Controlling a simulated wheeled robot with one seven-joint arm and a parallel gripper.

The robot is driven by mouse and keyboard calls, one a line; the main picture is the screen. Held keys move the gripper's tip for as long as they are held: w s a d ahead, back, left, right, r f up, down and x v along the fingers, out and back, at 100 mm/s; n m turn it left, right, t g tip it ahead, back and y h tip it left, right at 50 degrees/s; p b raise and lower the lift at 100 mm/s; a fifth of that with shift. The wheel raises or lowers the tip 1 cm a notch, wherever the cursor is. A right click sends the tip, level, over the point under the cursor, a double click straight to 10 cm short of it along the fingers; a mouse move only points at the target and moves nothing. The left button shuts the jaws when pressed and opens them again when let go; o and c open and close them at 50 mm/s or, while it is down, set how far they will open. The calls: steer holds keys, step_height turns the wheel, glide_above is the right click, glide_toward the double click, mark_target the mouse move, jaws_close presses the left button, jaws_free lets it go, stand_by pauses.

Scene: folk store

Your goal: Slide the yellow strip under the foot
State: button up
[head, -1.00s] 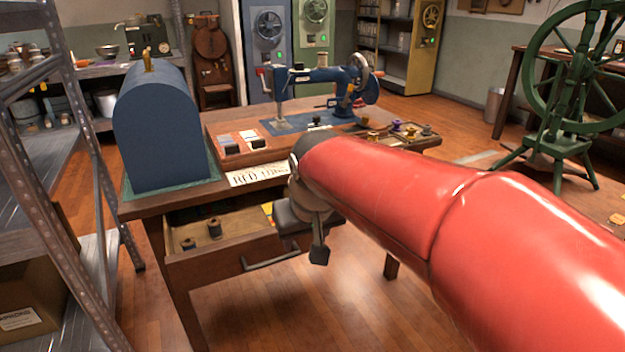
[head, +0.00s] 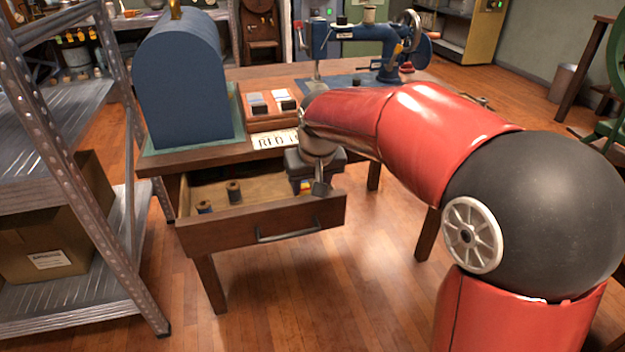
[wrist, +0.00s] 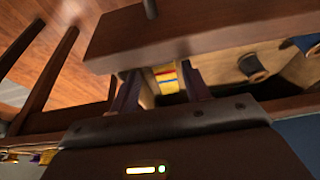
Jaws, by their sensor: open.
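My gripper (wrist: 160,85) is open, pointing down at the right end of the open drawer (head: 260,222). In the wrist view, yellow, red and blue strips (wrist: 166,78) lie in a drawer compartment between my two fingers, and none is gripped. In the head view only a small bit of the strips (head: 305,185) shows below my gripper. The blue sewing machine (head: 375,45) stands on the table.
Thread spools (head: 234,192) stand in the drawer's left part. A blue domed case (head: 182,85) stands at the table's left. A tray with cards (head: 268,122) and a lettered sign (head: 270,141) lie beside it. A metal shelf (head: 70,170) bounds the left side.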

steer(key=shift+b+x, duration=1.15)
steer(key=shift+x, duration=1.4)
steer(key=c, duration=0.6)
steer(key=shift+r, duration=0.1)
steer(key=shift+r+p, duration=1.4)
steer(key=shift+r, duration=0.35)
